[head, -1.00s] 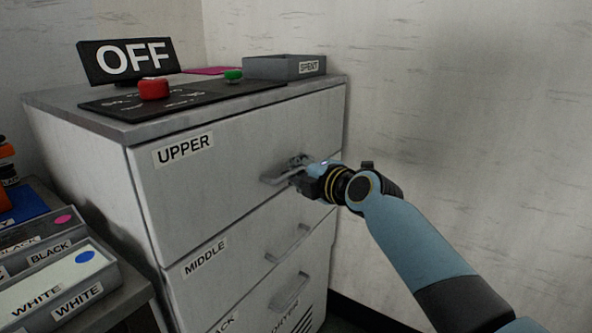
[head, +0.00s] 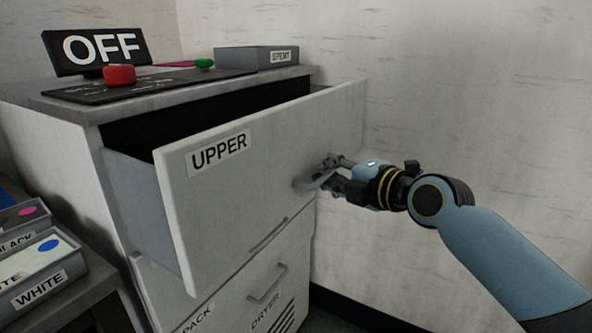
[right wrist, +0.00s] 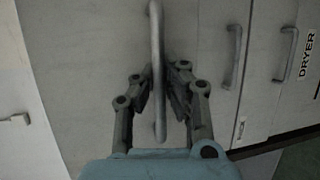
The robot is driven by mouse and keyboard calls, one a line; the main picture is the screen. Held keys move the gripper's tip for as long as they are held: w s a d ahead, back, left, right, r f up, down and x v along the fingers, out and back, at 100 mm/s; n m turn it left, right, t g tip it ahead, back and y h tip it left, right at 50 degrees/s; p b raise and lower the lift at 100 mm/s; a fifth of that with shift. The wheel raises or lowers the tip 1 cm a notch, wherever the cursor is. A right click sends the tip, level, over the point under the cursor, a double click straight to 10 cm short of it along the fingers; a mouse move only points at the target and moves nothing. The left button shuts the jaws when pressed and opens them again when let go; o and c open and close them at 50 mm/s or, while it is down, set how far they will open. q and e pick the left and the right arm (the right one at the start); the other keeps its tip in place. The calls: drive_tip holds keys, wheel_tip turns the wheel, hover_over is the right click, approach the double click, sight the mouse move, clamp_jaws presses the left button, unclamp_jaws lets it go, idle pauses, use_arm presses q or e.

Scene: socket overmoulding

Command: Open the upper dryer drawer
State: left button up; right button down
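The upper drawer (head: 262,190) of the dryer cabinet stands pulled well out, with its grey side wall and dark inside showing in the head view. Its front carries the label UPPER. Its grey bar handle (head: 312,181) is at the right part of the front. My right gripper (head: 328,174) is at this handle. In the right wrist view the handle (right wrist: 157,60) runs between the two fingers of my right gripper (right wrist: 159,88), which are closed in around it. Finger contact is hard to make out. My left gripper is not in view.
Below are shut drawers, one with a DRYER label (head: 266,319). On the cabinet top are an OFF sign (head: 103,47), a red button (head: 119,75), a green button (head: 204,63) and a grey tray (head: 257,59). Labelled bins (head: 38,290) stand at left; a wall is at right.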

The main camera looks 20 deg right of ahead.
drive_tip(key=s+d, duration=0.6)
drive_tip(key=s, duration=0.2)
drive_tip(key=shift+p, duration=0.35)
drive_tip(key=shift+d+r, duration=0.1)
drive_tip(key=c, duration=1.4)
unclamp_jaws()
